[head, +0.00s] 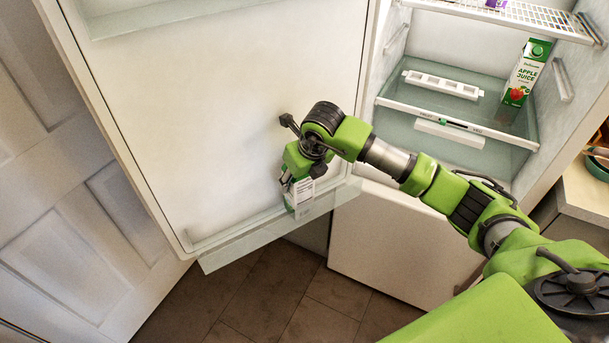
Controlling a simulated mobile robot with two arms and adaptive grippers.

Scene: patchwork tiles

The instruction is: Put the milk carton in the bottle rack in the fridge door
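The milk carton (302,193), white and green with printed text, is upright at the fridge door. Its lower part is behind the clear front of the door's bottom bottle rack (232,246), toward the rack's right end. My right gripper (298,178) is at the carton's top, pointing down, with dark finger parts on either side. The gripper's body hides the carton's top, and I cannot tell whether the fingers press on it. I cannot tell whether the carton's base rests on the rack floor. My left gripper is out of view.
The fridge door (200,120) stands wide open. Inside the fridge, an apple juice carton (527,72) stands on the glass shelf, with a white holder (443,84) beside it. A wire shelf (530,15) is above. The rack left of the milk carton looks empty. A counter (585,190) is at right.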

